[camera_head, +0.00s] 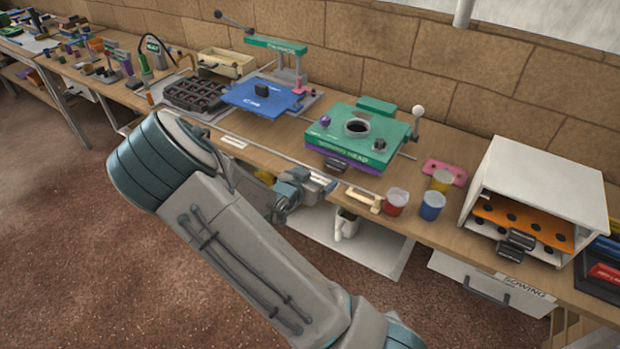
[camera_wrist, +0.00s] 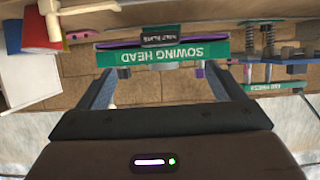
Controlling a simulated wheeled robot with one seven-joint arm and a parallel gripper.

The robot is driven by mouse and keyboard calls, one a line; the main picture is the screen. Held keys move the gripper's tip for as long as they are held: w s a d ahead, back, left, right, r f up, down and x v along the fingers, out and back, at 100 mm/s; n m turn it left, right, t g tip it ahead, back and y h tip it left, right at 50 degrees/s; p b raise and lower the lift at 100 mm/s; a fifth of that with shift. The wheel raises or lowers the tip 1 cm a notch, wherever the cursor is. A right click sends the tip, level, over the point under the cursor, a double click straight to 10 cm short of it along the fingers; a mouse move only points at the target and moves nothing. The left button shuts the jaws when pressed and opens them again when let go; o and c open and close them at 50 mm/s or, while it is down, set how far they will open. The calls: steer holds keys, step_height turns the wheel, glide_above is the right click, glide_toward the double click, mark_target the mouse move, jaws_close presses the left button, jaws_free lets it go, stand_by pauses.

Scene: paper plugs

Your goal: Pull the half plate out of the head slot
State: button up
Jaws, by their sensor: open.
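The sowing head (camera_head: 357,137) is a green block with a round dark opening on top, standing on the bench. The purple half plate (camera_head: 368,168) sits in the slot under it, with a dark handle at its front. In the wrist view, which is upside down, the sowing head's lettered front (camera_wrist: 165,53) lies ahead, with the half plate's labelled handle (camera_wrist: 165,37) above it. My gripper (camera_head: 318,186) is open and empty, in front of the bench edge near the slot; in the wrist view its fingers (camera_wrist: 160,75) stand apart, not touching the handle.
Red (camera_head: 396,202) and blue (camera_head: 432,206) cups stand right of the sowing head, near the edge. A white cabinet (camera_head: 545,180) with orange plates stands farther right. A press with a blue plate (camera_head: 262,97) stands left. Floor in front is clear.

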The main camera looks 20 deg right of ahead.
mark_target(334, 167)
steer(key=p+x, duration=0.1)
steer(key=x, duration=1)
steer(key=shift+w+d+f, duration=0.1)
steer(key=shift+d+f, duration=0.05)
steer(key=shift+f, duration=0.05)
steer(key=c, duration=1.2)
